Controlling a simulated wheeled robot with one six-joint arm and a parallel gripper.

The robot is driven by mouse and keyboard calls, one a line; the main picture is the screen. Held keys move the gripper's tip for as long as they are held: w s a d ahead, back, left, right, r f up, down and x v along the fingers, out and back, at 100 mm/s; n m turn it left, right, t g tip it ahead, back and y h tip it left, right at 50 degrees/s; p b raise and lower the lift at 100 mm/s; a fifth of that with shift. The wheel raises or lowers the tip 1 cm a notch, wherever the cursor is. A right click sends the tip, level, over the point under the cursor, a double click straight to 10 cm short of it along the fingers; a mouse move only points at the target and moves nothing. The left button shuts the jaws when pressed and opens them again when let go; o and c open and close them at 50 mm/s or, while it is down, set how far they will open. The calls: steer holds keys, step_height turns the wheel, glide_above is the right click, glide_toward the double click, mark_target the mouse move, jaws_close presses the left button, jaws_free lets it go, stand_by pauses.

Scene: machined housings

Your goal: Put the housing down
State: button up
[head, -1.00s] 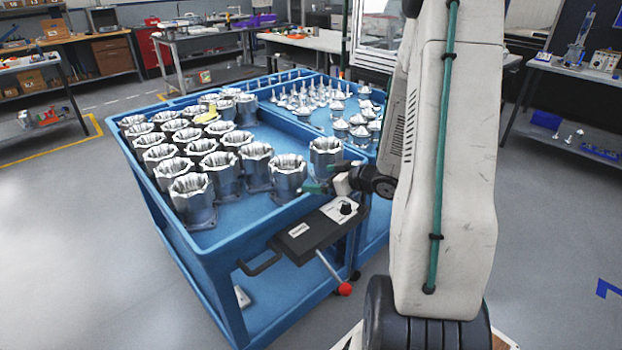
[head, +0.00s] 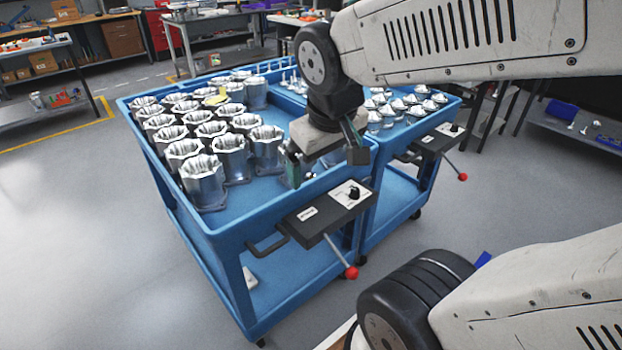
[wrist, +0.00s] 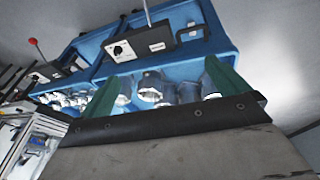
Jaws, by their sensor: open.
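Several silver, open-topped housings (head: 203,180) stand upright in rows in the left bay of the blue cart (head: 225,225). My gripper (head: 325,168) is at the near right corner of that bay, its green fingers spread apart and pointing down. A housing partly shows behind the left finger, mostly hidden by my gripper. In the wrist view my green fingers (wrist: 160,72) are wide apart, and housings (wrist: 151,88) show between them, farther off. I see nothing gripped. I cannot tell which housing the task means.
The cart's right bay holds several small silver parts (head: 420,98). A black control box (head: 325,212) with a red-knobbed lever (head: 351,272) juts from the cart's near side. My arm hides part of the cart's back. Floor to the left is clear.

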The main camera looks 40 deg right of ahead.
steer(key=s+a+r+g+y, duration=0.1)
steer(key=s+a+y, duration=0.1)
steer(key=s+a, duration=0.3)
steer(key=s, duration=0.2)
steer(key=shift+s+a+r+n+g, duration=0.15)
steer(key=shift+s+a+n+g, duration=0.15)
steer(key=shift+a+n+g, duration=0.1)
steer(key=shift+d, duration=0.1)
stand_by(0.6)
